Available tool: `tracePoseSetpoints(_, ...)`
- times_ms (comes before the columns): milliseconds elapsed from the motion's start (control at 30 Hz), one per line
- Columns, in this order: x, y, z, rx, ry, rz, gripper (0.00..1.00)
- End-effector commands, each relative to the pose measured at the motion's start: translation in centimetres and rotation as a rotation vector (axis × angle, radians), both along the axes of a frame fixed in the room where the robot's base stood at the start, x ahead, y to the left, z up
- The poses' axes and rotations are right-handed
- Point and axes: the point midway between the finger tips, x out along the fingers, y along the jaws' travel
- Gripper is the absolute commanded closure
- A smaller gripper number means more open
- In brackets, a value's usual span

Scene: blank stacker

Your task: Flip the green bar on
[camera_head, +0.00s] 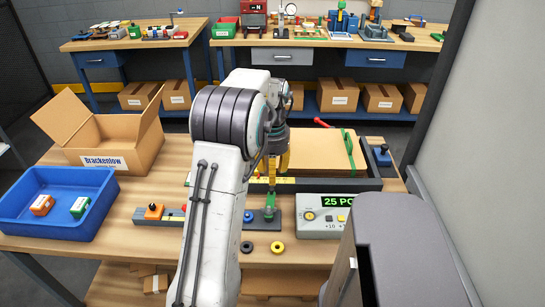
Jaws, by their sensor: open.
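A thin green bar (349,152) lies along the right part of the tan stack (310,152) in the dark tray. A second green upright piece (269,204) stands on a small dark base plate at the front of the bench. I cannot tell which of the two is the task's bar. My gripper (277,168), with dark and yellow parts, points down left of the tan stack and above the upright green piece. It is open; its fingertips are partly hidden by my arm, and I cannot tell whether it touches anything.
A grey box with a "25 PC" display (335,201) stands right of the base plate. A blue tray (28,222) and an open carton (110,135) are on the left. A red-tipped lever (322,123) is behind.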

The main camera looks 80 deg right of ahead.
Motion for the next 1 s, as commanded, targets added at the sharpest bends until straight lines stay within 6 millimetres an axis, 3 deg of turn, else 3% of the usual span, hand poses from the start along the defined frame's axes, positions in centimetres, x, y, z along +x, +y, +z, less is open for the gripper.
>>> tracePoseSetpoints(200,-0.1,-0.1,3.3,-0.003,0.0,-0.001,0.61)
tracePoseSetpoints(400,-0.1,-0.1,5.1,-0.001,0.0,-0.001,0.61)
tracePoseSetpoints(1000,-0.1,0.0,5.6,0.001,0.0,-0.001,0.61)
